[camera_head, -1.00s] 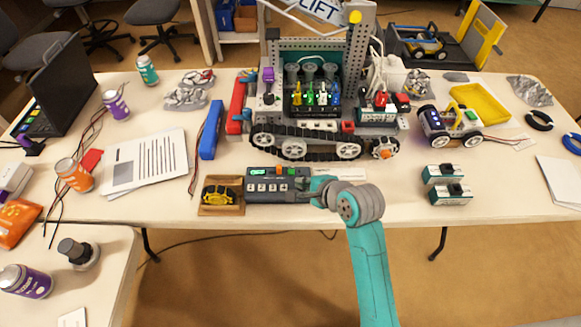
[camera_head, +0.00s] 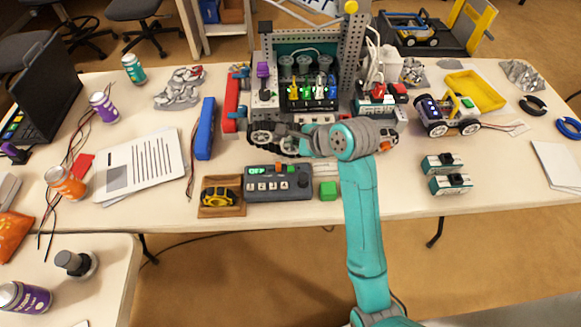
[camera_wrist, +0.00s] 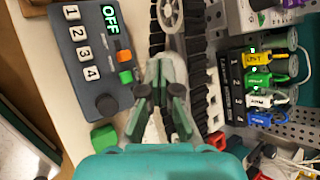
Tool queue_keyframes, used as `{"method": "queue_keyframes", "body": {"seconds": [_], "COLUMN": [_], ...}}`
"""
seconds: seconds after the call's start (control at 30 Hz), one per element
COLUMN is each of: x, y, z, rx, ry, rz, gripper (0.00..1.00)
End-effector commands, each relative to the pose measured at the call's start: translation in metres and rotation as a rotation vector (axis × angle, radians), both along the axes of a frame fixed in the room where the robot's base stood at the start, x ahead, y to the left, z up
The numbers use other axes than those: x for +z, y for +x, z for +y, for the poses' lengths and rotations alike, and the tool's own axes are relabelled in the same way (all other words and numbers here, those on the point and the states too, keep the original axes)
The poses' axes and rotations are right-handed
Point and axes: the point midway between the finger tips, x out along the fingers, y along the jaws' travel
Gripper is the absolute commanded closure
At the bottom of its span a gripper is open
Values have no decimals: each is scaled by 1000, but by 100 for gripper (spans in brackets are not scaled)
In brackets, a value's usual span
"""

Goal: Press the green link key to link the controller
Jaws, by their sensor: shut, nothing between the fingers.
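The grey control box (camera_head: 278,184) lies near the table's front edge, with keys numbered 1 to 4, an orange and a green key on top and a black knob. Its display (camera_wrist: 110,18) reads OFF in green in the wrist view. A separate green block (camera_head: 328,190) sits just right of the box; it also shows in the wrist view (camera_wrist: 103,137). I see no link label on either green piece. My gripper (camera_wrist: 161,90) is shut and empty, beyond the box and beside the tracked robot, apart from both green pieces.
The tracked robot (camera_head: 300,120) stands behind the box, close to my gripper. A yellow item in a wooden holder (camera_head: 221,197) is left of the box. Two small teal-and-white modules (camera_head: 448,174) lie to the right.

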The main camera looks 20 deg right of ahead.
Motion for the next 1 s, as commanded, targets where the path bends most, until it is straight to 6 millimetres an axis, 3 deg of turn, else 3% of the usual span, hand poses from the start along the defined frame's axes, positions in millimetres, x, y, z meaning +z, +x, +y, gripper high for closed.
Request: {"method": "queue_keyframes", "body": {"seconds": [0.7,1.0], "x": [-75,-87], "y": [0,0], "z": [0,0], "rx": [1,1], "ry": [0,-1], "rz": [2,0], "gripper": [100,100]}}
